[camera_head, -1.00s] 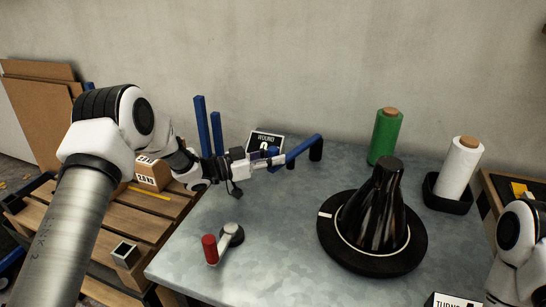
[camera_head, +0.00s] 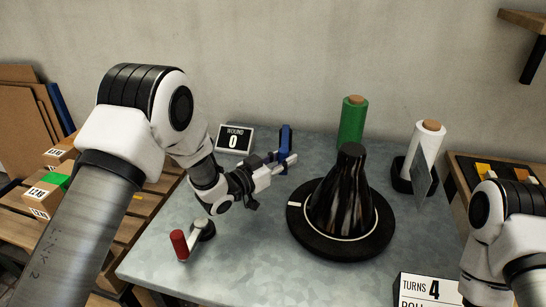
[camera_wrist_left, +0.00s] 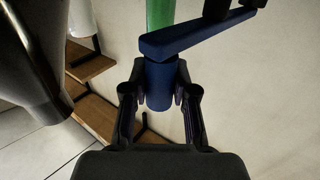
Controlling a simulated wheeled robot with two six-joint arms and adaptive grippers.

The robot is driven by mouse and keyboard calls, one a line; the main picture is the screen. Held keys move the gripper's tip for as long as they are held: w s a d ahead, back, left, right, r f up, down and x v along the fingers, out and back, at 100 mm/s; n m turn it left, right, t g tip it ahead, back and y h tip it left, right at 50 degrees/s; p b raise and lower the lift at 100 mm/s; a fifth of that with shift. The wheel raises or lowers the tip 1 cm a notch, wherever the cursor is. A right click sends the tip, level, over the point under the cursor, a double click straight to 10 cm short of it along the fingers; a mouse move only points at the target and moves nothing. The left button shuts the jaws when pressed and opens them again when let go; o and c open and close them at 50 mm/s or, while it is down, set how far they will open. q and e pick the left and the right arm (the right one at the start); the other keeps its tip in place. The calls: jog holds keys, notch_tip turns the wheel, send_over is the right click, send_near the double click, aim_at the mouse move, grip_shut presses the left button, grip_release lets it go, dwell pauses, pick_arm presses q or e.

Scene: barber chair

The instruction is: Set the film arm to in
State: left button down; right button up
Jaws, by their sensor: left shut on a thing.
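The blue film arm (camera_head: 286,138) is at the back middle of the metal table. In the left wrist view it is a blue bar (camera_wrist_left: 195,38) with a round blue grip (camera_wrist_left: 158,85) hanging from its end. My left gripper (camera_head: 292,160) is shut on that grip; its two fingers (camera_wrist_left: 160,95) stand either side of it in the left wrist view. The film arm's far end is partly hidden in the head view. My right arm shows at the lower right, but its gripper is out of view.
A black-wrapped cone on a round turntable (camera_head: 298,228) stands right of the left gripper. A red-handled crank (camera_head: 179,244) is at the front left. Green (camera_head: 352,125) and white (camera_head: 425,150) rolls, a WOUND 0 display (camera_head: 235,139) and a TURNS 4 sign (camera_head: 425,291) surround it.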

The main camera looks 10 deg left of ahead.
pick_arm(q)
jog(key=shift+w+d, duration=0.1)
jog(key=shift+d, duration=0.7)
jog(key=c, duration=0.9)
grip_release()
jog(key=shift+d, duration=0.25)
jog(key=shift+s+a, duration=0.3)
jog(key=shift+a, duration=0.1)
jog(key=v, duration=0.6)
jog(key=shift+s, duration=0.2)
jog(key=shift+a, duration=0.1)
